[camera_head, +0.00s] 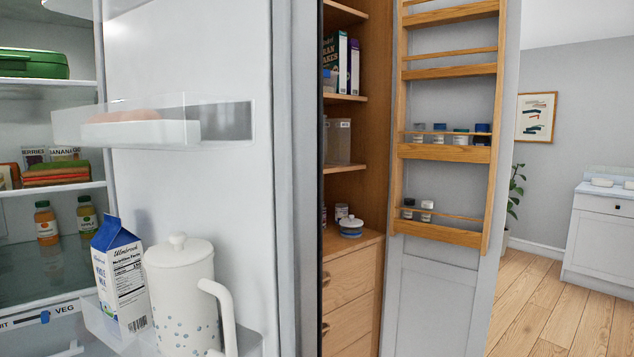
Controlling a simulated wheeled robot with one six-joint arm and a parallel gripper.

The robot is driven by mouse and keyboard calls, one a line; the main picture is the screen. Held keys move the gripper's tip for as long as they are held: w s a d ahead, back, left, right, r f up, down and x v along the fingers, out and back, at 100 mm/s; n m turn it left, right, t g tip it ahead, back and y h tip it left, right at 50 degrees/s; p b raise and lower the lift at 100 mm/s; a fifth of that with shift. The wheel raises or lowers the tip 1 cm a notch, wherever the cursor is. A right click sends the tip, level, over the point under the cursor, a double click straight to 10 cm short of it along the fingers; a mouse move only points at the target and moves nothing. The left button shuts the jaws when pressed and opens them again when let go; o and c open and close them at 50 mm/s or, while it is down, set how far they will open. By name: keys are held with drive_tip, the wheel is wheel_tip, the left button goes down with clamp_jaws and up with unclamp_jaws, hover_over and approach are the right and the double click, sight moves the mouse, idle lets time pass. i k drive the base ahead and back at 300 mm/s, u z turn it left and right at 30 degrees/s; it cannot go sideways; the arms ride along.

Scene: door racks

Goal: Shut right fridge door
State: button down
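The fridge door (190,170) stands open, and its white inner face fills the left-middle of the head view. Its upper clear bin (225,119) holds a white, egg-tray-like piece. Its lower bin (248,345) holds a blue and white milk carton (120,278) and a white lidded pitcher (180,295) with blue dots. The open fridge interior (25,118) shows at the far left, behind the door's hinge side. My gripper is not in view, and the door's outer face and handle are hidden.
A wooden pantry (355,210) with shelves and drawers stands right of the fridge door. Its open grey door (430,300) carries wooden racks with small jars. Bare wood floor (560,305) lies at the right, before a white cabinet (600,235) and a plant (515,195).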

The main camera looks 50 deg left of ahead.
sight(251, 73)
drive_tip(key=i, duration=3.5)
drive_tip(key=u, duration=4.35)
